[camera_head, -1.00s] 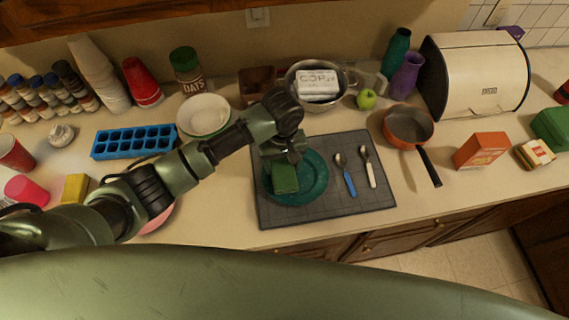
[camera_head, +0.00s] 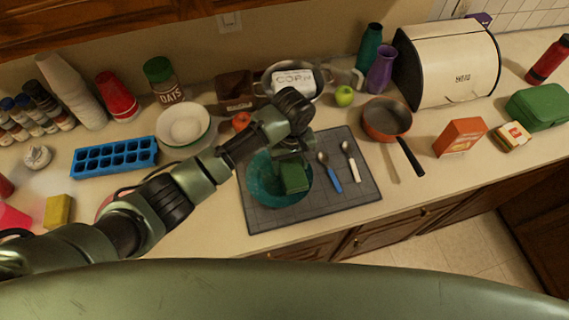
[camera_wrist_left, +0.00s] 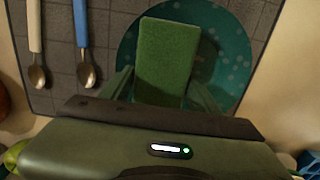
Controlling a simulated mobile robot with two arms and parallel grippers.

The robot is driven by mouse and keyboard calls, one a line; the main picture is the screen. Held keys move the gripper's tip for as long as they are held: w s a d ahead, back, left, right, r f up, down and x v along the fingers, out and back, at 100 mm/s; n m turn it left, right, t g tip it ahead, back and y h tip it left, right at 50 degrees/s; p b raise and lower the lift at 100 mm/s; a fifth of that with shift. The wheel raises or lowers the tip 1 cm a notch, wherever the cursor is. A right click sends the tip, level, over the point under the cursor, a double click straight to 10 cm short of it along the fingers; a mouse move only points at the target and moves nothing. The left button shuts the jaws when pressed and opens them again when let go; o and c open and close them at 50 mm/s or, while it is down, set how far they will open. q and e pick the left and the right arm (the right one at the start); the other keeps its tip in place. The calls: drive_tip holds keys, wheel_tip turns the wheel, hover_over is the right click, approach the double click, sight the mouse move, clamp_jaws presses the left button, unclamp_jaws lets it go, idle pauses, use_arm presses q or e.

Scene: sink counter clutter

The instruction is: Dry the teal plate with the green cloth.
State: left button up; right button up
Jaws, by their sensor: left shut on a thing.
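The teal plate (camera_head: 264,188) lies on the dark grey mat on the counter; light droplet-like spots show on it in the left wrist view (camera_wrist_left: 226,52). My left gripper (camera_head: 291,164) is above the plate's right part, shut on the folded green cloth (camera_head: 294,179). The cloth also shows in the left wrist view (camera_wrist_left: 166,55), between the two fingers and over the plate. It hides part of the plate; whether it touches the surface is hard to tell. My right gripper is not in view.
The grey mat (camera_head: 345,195) also bears a blue-handled spoon (camera_head: 332,178) and a white-handled spoon (camera_head: 353,166) right of the plate. An orange pan (camera_head: 388,118) stands to the right. A white bowl (camera_head: 184,125) and a blue ice tray (camera_head: 113,157) are at left.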

sight(266, 181)
use_arm(q)
drive_tip(key=shift+s+a, duration=0.5)
drive_tip(key=shift+a, duration=0.6)
drive_tip(key=shift+s+a, duration=0.45)
drive_tip(key=shift+a, duration=0.7)
drive_tip(key=shift+s+a, duration=0.5)
drive_tip(key=shift+a, duration=0.6)
drive_tip(key=shift+w+d+f, duration=0.1)
drive_tip(key=shift+w+d, duration=0.3)
drive_tip(key=shift+d, duration=0.75)
drive_tip(key=shift+w+d+r, duration=0.1)
drive_tip(key=shift+w+d, duration=0.35)
drive_tip(key=shift+d, duration=0.65)
drive_tip(key=shift+w+d+f, duration=0.1)
drive_tip(key=shift+w+d, duration=0.3)
drive_tip(key=shift+d, duration=0.75)
drive_tip(key=shift+r, duration=3)
drive_tip(key=shift+r, duration=0.1)
drive_tip(key=shift+r, duration=1.45)
drive_tip(key=shift+f, duration=0.1)
drive_tip(key=shift+s+d+f+b, duration=0.1)
drive_tip(key=shift+f+b, duration=0.95)
drive_tip(key=shift+f, duration=3.05)
